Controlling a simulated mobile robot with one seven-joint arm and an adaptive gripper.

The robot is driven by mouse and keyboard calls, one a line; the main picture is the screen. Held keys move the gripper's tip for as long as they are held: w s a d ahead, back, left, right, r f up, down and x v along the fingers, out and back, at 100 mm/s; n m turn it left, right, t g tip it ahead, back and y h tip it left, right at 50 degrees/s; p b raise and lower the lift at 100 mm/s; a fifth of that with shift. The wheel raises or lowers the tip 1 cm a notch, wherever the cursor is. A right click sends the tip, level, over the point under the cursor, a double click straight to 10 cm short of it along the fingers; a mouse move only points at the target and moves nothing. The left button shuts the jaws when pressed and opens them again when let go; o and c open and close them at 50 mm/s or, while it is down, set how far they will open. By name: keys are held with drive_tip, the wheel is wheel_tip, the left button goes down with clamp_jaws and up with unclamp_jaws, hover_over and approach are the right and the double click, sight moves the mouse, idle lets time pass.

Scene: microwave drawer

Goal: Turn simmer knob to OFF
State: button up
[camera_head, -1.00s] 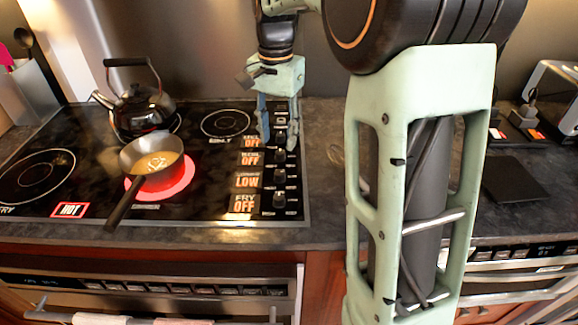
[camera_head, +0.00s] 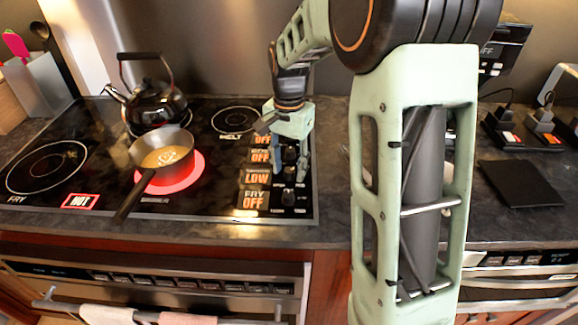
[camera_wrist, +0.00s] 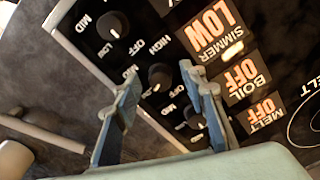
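The simmer label (camera_head: 254,178) on the stove reads LOW, also in the wrist view (camera_wrist: 212,32). The knob I take as the simmer knob (camera_wrist: 160,77) is black with a white mark; in the head view it is partly hidden by my fingers. My gripper (camera_head: 289,174) is open and points down over the knob column. In the wrist view its fingertips (camera_wrist: 158,72) lie on either side of that knob in the picture. I cannot tell whether they touch it or hover above it.
The neighbouring knobs, fry (camera_head: 288,197) and boil (camera_wrist: 193,118), sit close by. A pan (camera_head: 160,152) rests on a glowing red burner, and a kettle (camera_head: 155,103) stands behind it. The counter right of the stove holds a dark flat pad (camera_head: 521,183).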

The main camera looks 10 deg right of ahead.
clamp_jaws()
drive_tip(key=shift+n, duration=0.3)
drive_tip(key=n+p, duration=0.1)
drive_tip(key=n, duration=0.1)
drive_tip(key=shift+n, duration=0.4)
drive_tip(key=n, duration=0.3)
drive_tip(key=shift+n+p, duration=0.4)
drive_tip(key=n+p, duration=0.1)
drive_tip(key=n, duration=0.5)
drive_tip(key=shift+d+n, duration=0.1)
drive_tip(key=shift+n, duration=0.3)
